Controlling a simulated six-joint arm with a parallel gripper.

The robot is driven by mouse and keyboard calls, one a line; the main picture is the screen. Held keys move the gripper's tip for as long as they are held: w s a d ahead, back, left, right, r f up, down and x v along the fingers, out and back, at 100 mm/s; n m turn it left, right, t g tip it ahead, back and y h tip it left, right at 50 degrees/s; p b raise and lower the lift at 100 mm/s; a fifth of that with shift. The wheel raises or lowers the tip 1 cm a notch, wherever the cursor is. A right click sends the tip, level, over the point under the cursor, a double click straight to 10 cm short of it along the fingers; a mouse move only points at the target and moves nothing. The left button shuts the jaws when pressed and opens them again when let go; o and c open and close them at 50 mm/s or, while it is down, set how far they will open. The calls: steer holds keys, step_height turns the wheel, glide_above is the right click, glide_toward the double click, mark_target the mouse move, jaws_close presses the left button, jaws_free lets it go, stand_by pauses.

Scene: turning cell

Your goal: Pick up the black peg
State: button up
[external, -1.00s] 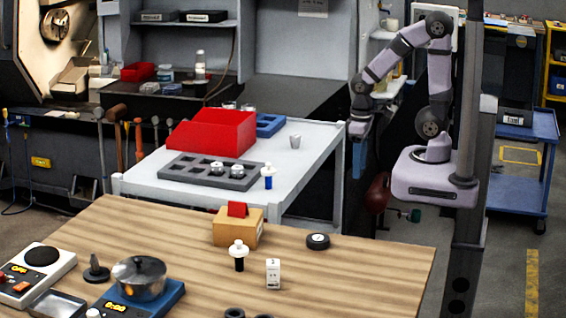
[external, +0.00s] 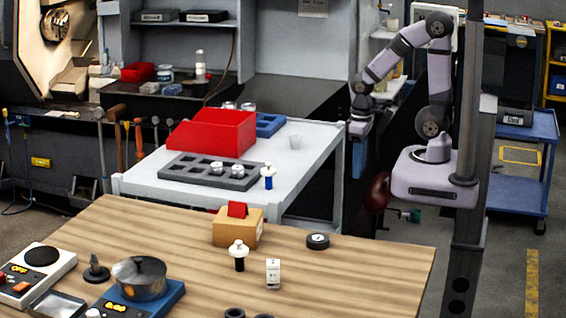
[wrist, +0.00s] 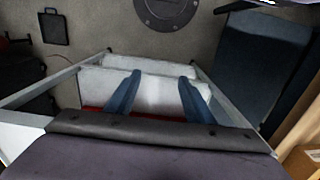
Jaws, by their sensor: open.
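The black peg (external: 239,263) stands upright on the wooden table in the external view, with a white collar and rounded white top above its dark lower body. A similar peg with a blue lower body (external: 268,182) stands on the white table beside the grey tray. My gripper (external: 360,160) hangs at the right end of the white table, far from the black peg. In the wrist view my gripper (wrist: 159,76) shows two blue fingers spread apart with nothing between them. I cannot make out the black peg in the wrist view.
A cardboard box (external: 228,229) with a red piece stands just behind the peg. A small white box (external: 273,274) and a round black dial (external: 318,241) are to its right. A pot (external: 140,278) stands at left. The wooden table's right part is clear.

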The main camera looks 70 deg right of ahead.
steer(key=c, duration=0.3)
